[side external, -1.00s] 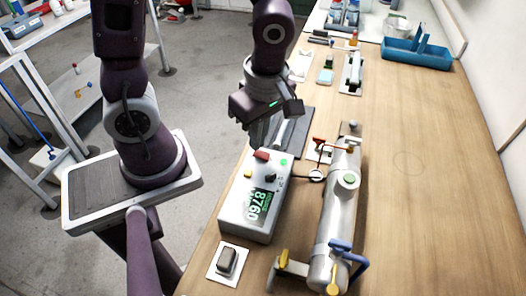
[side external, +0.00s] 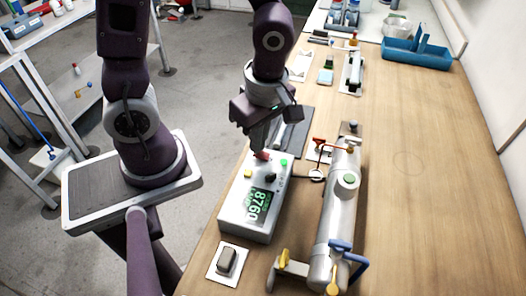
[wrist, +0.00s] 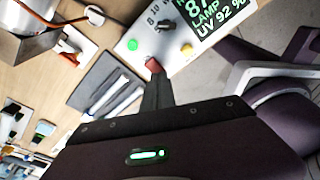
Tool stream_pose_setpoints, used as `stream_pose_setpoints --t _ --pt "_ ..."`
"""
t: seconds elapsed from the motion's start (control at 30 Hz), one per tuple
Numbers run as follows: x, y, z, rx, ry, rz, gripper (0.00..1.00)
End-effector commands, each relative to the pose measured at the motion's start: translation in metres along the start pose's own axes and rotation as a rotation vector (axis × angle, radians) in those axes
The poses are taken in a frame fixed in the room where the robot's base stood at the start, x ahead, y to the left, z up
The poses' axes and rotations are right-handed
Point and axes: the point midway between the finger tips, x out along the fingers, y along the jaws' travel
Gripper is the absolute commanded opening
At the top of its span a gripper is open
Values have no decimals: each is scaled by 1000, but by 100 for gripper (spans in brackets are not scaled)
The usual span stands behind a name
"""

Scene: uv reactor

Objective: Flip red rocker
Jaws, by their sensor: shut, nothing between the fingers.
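The red rocker (side external: 262,155) is on the top face of a grey control box (side external: 233,208), near its far end. It also shows in the wrist view (wrist: 153,65), directly at my fingertips. My gripper (side external: 259,149) is shut and empty, pointing down with its tips at the rocker. The tips look to be touching it or just above it; I cannot tell which. Part of the rocker is hidden behind the fingers. The box also has a green button (side external: 284,162), a black knob (side external: 270,177), a yellow button (side external: 248,174) and a lit green display (side external: 258,206).
A metal cylinder (side external: 335,218) with red, yellow and blue handles lies right of the box. A grey rocker on a white plate (side external: 226,261) is in front. A dark mat (side external: 293,139) lies behind the box. A blue caddy (side external: 416,55) stands far back. The table's right side is clear.

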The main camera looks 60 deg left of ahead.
Motion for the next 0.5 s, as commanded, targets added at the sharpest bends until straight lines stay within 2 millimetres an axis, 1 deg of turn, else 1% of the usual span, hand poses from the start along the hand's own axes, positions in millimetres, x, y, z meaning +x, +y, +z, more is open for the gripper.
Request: stream_pose_setpoints --t 0.43,0.5 --pt "7 0 1 1 0 0 0" --pt "5 0 1 0 0 1 0"
